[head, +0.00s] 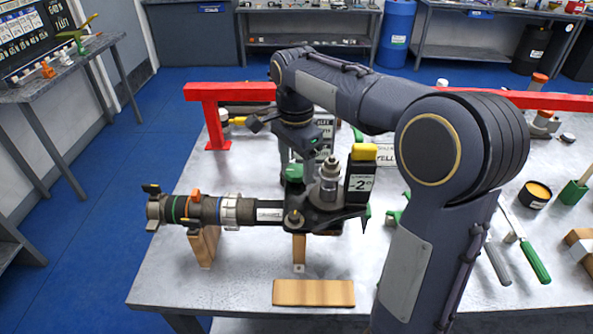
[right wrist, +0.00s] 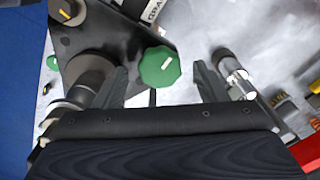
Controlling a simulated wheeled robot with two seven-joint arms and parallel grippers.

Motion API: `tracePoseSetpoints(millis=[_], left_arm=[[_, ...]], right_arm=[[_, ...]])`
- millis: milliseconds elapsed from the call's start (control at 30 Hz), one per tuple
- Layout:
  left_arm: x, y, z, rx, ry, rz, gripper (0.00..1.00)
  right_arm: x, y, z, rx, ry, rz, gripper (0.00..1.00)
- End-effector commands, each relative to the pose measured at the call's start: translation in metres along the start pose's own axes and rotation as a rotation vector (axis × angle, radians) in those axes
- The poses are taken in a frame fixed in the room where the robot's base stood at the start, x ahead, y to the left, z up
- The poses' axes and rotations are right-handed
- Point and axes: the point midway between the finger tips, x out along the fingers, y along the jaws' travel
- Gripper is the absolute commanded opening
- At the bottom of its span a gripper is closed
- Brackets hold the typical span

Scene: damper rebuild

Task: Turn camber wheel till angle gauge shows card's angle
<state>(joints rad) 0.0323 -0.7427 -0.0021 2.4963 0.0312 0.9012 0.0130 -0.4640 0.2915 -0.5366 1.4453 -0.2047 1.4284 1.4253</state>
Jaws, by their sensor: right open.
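The camber wheel is a green faceted knob with a white mark (right wrist: 160,67); in the head view it shows as a green piece (head: 293,173) on the dark bracket of the damper assembly (head: 268,214). The angle gauge (head: 360,183) is a black upright block with a yellow top, and its display reads about -2. My right gripper (head: 297,155) points down above the wheel. In the right wrist view its fingers (right wrist: 163,82) are apart, with the wheel between and slightly beyond the tips, not visibly touched. The card's angle is not readable. My left gripper is out of view.
The damper rests on wooden blocks (head: 203,246) on the grey table (head: 175,288). A red rail (head: 230,92) stands behind. A card (head: 387,157), partly hidden by my arm, lies right of the gauge. A green-handled tool (head: 534,262) and a dark tin (head: 536,195) lie at right.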

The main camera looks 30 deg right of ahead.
Motion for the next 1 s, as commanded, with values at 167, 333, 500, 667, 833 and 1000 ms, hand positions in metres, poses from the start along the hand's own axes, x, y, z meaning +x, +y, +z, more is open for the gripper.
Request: tracePoseSetpoints(millis=[167,333,500,667,833,1000], left_arm=[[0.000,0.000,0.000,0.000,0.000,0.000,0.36],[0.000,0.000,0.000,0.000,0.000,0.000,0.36],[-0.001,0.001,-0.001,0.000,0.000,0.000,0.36],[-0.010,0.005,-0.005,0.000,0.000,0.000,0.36],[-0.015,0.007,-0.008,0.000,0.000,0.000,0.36],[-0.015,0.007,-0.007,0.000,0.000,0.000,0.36]], right_arm=[[0.000,0.000,0.000,0.000,0.000,0.000,0.52],[0.000,0.000,0.000,0.000,0.000,0.000,0.30],[-0.001,0.000,0.000,-0.012,0.000,0.000,0.19],[-0.003,0.000,-0.001,-0.181,0.000,0.002,0.19],[-0.002,0.000,0.000,-0.369,0.000,0.001,0.19],[0.000,0.000,0.000,-0.405,0.000,0.000,0.19]])
